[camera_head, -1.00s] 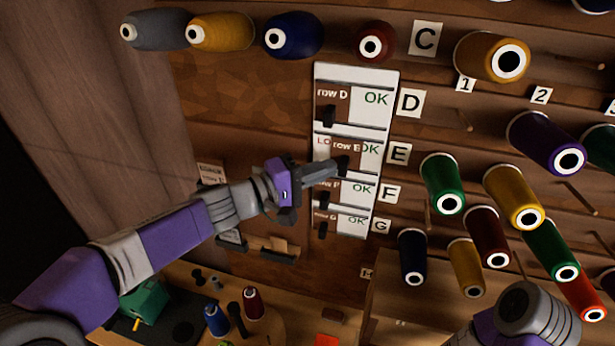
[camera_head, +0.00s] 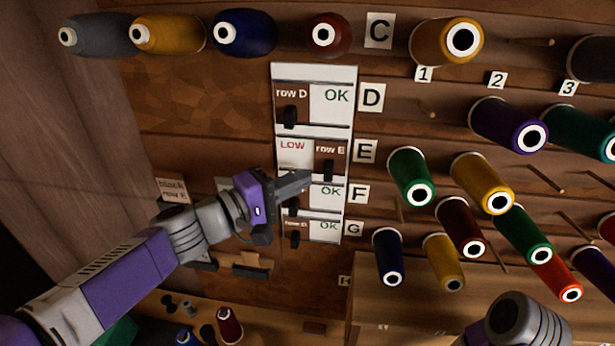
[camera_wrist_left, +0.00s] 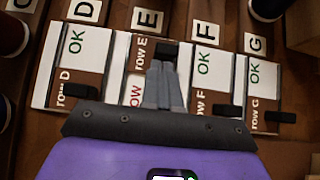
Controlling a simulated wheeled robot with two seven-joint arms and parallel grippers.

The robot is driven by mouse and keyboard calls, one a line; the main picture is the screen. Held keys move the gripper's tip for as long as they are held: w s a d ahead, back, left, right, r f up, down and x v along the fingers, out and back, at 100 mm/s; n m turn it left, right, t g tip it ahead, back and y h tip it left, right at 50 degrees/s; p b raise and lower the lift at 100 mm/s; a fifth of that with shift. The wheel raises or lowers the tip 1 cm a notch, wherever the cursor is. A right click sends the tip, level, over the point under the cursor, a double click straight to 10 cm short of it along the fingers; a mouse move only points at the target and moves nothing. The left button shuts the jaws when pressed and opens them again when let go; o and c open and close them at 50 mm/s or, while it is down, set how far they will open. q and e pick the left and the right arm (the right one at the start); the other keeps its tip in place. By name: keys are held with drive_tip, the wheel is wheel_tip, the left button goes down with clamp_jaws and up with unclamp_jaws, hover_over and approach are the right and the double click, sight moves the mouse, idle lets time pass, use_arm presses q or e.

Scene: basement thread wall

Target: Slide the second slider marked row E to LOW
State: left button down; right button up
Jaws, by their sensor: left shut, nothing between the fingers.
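The row E slider (camera_head: 330,149), a brown plate with a black knob (camera_head: 329,170), is at the right end of its white strip. The red word LOW (camera_head: 293,146) shows uncovered to its left, and no OK shows in that row. In the left wrist view, the row E plate (camera_wrist_left: 143,50) also shows, with LOW partly hidden behind the fingers. My left gripper (camera_head: 306,180) is shut and empty, its tips just left of and below the knob. In the left wrist view, the fingertips (camera_wrist_left: 161,68) are close beside the knob; I cannot tell whether they touch.
Row D (camera_head: 291,100), F and G sliders sit at the left with OK showing. Spools on pegs crowd the right, including a green spool (camera_head: 411,177). My right arm shows at the bottom right, its gripper out of view.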

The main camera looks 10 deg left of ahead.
use_arm(q)
drive_tip(key=v, duration=0.5)
use_arm(e)
drive_tip(key=shift+f, duration=0.2)
drive_tip(key=shift+s, duration=0.1)
